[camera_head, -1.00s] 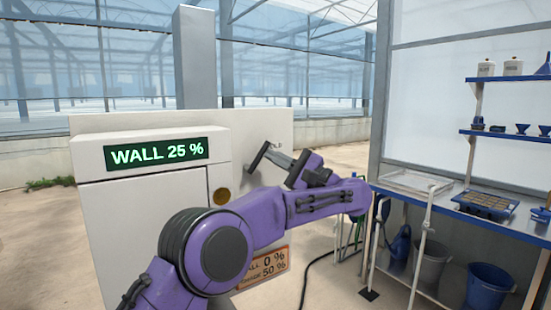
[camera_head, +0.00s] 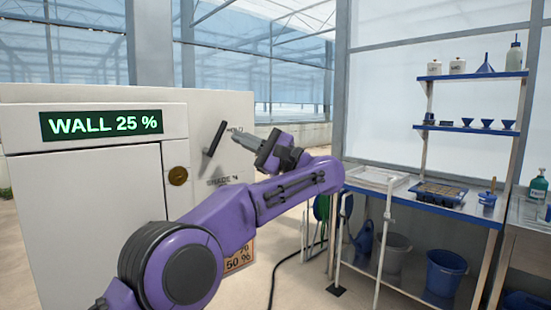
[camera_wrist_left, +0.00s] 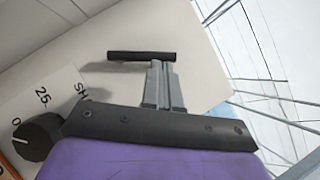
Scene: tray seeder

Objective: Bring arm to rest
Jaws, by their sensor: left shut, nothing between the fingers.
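My left gripper (camera_head: 237,134) is at the end of my purple arm, in front of the light panel of the control cabinet (camera_head: 90,180). Its grey fingers are together with nothing between them; they also show shut in the left wrist view (camera_wrist_left: 158,65). A dark bar handle (camera_head: 213,138) on the panel is just left of the fingertips. In the left wrist view the handle (camera_wrist_left: 140,56) lies just beyond the fingertips; I cannot tell whether they touch. My right gripper is not in view.
The cabinet display (camera_head: 101,123) reads WALL 25 %. A black knob (camera_wrist_left: 38,136) with a printed scale shows in the left wrist view. At right stand a metal bench (camera_head: 400,196) with a seed tray (camera_head: 440,191), shelves (camera_head: 470,129) and blue bucket (camera_head: 445,270). A dark hose crosses the floor.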

